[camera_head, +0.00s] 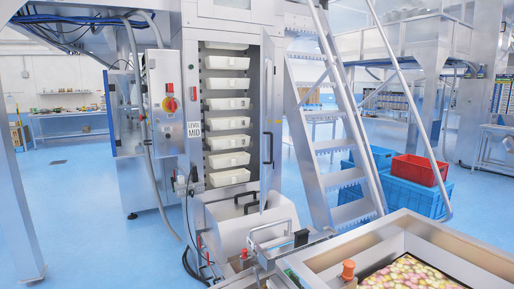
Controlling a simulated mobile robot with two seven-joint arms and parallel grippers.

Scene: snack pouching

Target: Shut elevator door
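The elevator (190,60) is a tall steel cabinet in the middle of the head view. Its front is open and shows a column of several white buckets (228,104) inside. The elevator door (267,90) is a narrow steel panel on the right side of the opening. It stands open, swung outward and seen at a steep angle. A dark vertical handle (268,148) is on the door. Neither of my grippers is in view, and nothing is seen touching the door.
A steel hopper (240,222) with black handles sits below the opening. Steel stairs (335,145) rise right of the door. A control box (165,88) with a red knob is on the left. A steel bin of colourful snacks (360,245) fills the front right. Blue floor is clear at left.

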